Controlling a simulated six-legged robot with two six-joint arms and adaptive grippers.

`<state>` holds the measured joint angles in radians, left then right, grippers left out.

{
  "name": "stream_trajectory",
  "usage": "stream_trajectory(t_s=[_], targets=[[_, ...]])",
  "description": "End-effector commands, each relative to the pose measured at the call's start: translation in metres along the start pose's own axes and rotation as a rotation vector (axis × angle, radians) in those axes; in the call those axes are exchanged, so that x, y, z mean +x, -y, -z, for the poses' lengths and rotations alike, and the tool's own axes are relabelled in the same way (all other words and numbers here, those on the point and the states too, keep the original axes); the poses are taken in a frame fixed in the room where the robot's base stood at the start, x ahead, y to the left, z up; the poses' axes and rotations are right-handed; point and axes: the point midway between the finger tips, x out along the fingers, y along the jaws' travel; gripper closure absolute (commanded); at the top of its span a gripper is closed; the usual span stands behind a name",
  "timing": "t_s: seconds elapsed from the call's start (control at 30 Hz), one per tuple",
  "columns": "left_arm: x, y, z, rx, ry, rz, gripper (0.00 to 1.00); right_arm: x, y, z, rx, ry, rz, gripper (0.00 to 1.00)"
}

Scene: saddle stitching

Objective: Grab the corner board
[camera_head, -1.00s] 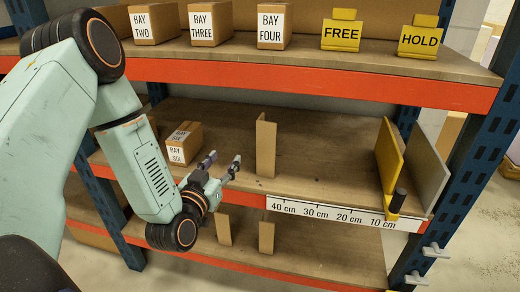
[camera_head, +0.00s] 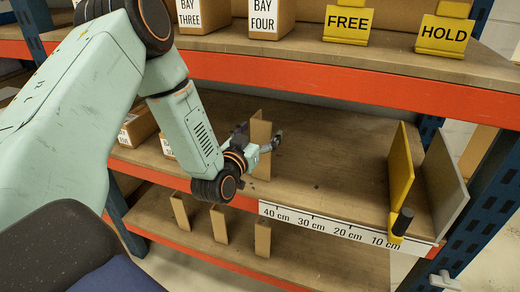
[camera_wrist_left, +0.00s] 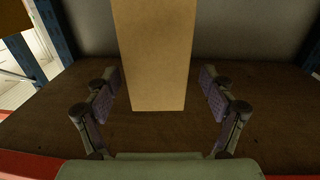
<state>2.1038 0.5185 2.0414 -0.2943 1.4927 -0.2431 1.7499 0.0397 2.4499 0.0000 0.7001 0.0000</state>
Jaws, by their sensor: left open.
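A brown cardboard corner board (camera_head: 262,132) stands upright on the middle shelf, behind the left end of the ruler strip. In the left wrist view the board (camera_wrist_left: 154,50) fills the upper middle, its lower end between the fingers. My left gripper (camera_head: 260,138) is open at the board, with one finger to each side. In the left wrist view both pads (camera_wrist_left: 160,82) appear clear of the board, with a gap on each side. The gripper partly hides the board's lower part in the head view. My right gripper is not in view.
Three similar boards (camera_head: 220,224) stand on the lower shelf. A yellow plate (camera_head: 401,168) with a black handle (camera_head: 402,221) and a grey plate (camera_head: 444,182) stand at the right of the middle shelf. A ruler strip (camera_head: 340,228) runs along its edge. The shelf between (camera_head: 335,165) is clear.

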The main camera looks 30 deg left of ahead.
Motion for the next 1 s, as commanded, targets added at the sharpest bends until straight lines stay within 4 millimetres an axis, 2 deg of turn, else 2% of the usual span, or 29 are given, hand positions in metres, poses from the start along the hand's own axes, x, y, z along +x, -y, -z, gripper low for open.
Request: stream_trajectory(t_s=[0.3,1.0], targets=[[0.0023,0.0001,0.0007,-0.001,0.000,-0.001,0.18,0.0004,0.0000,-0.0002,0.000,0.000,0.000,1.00],[0.0063,-0.0032,0.0006,0.000,0.000,-0.002,0.77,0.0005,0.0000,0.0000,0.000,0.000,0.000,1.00]])
